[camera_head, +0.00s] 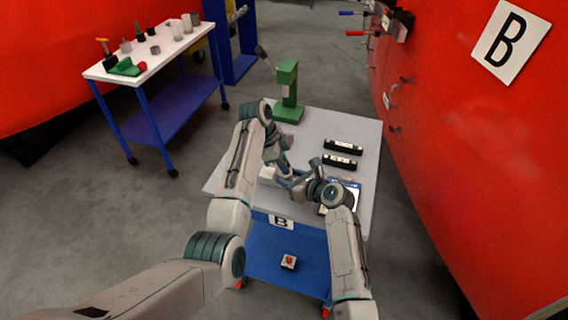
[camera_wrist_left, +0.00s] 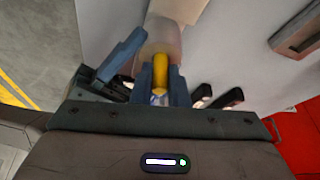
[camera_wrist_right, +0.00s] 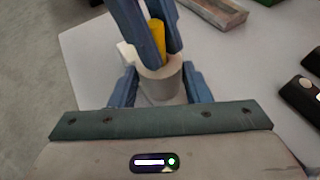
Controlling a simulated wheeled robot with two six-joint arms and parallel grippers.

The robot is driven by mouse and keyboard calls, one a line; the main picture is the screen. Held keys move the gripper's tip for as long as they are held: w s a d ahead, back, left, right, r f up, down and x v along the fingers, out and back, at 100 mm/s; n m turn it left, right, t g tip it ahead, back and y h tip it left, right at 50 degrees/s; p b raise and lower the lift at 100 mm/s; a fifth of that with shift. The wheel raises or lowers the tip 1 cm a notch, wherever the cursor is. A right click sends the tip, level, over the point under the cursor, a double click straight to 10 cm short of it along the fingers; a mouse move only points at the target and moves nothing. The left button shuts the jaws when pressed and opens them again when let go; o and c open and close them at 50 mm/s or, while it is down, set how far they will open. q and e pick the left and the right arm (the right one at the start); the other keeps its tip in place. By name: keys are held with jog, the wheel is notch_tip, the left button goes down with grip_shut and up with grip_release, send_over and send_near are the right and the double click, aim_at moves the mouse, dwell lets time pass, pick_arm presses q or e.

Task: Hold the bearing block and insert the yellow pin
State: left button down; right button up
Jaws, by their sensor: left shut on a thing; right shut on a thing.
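My right gripper (camera_wrist_right: 160,88) is shut on the grey cylindrical bearing block (camera_wrist_right: 163,85), held upright with its open top facing up. My left gripper (camera_wrist_left: 160,78) is shut on the yellow pin (camera_wrist_left: 160,68). The pin also shows in the right wrist view (camera_wrist_right: 157,36), standing between the left fingers over the block's top opening. Its lower end is at the opening; how far in it reaches I cannot tell. In the left wrist view the block (camera_wrist_left: 170,45) is blurred behind the pin. In the head view both grippers meet above the table, and the arms hide block and pin.
The white table (camera_head: 325,122) carries a green press (camera_head: 288,90) at the back and black labelled holders (camera_head: 343,145) on the right. A red button box (camera_head: 288,262) sits on the blue lower shelf. A trolley (camera_head: 165,48) stands left; a red wall (camera_head: 470,150) rises right.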

pick_arm(q)
jog(key=shift+f, duration=0.1)
jog(key=c, duration=1.4)
grip_release()
jog(key=v, duration=0.7)
jog(key=shift+r, duration=0.4)
pick_arm(e)
jog(key=o, duration=1.4)
jog(key=shift+o, duration=0.2)
